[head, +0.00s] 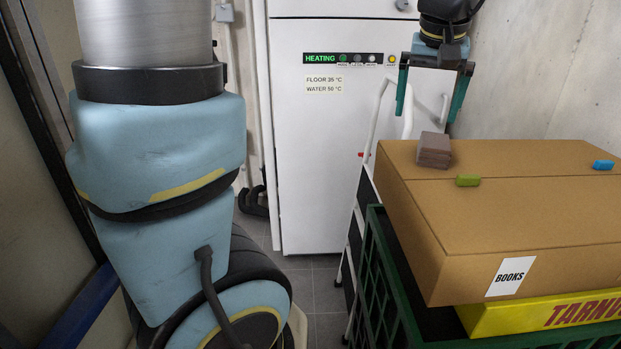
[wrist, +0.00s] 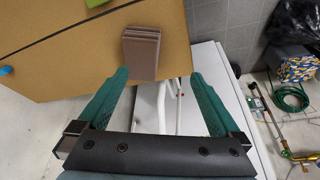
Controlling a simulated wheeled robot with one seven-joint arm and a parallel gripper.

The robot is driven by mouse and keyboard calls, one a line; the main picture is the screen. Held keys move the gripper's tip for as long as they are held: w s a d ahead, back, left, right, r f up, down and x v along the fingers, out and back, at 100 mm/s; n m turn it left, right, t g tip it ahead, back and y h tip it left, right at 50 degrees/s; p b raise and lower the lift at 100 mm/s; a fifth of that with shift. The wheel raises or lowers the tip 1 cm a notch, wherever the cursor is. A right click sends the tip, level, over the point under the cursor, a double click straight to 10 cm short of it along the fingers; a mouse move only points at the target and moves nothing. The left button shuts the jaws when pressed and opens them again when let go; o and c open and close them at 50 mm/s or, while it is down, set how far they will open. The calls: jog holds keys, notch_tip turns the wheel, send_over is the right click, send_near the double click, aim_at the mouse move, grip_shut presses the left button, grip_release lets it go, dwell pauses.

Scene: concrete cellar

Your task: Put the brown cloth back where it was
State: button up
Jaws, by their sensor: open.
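The brown cloth (head: 433,150) is a small folded stack with layered edges. It lies on top of the cardboard box (head: 520,215), at the box's far left corner. In the wrist view the cloth (wrist: 141,53) is at the box's edge, just beyond and between my fingertips. My gripper (head: 430,117) is open and empty, pointing down above and behind the cloth in the head view. Its two green fingers (wrist: 158,74) are spread wide in the wrist view and do not hold the cloth.
A green block (head: 467,180) and a blue block (head: 602,164) lie on the box. The box sits over a yellow box (head: 545,314) and a green crate (head: 385,285). A stepladder (head: 375,130) stands beside them, before a white heating cabinet (head: 312,150). A hose (wrist: 290,98) lies right.

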jog(key=s+a+f+n+g, duration=0.1)
jog(key=s+a+f, duration=0.1)
jog(key=a+f, duration=0.6)
jog(key=s+a+f+n+g, duration=0.1)
jog(key=s+a+f, duration=0.1)
jog(key=a+f, duration=0.7)
jog(key=a, duration=0.7)
jog(key=shift+a+f+y, duration=0.15)
jog(key=shift+a+y, duration=0.15)
jog(key=shift+y, duration=0.1)
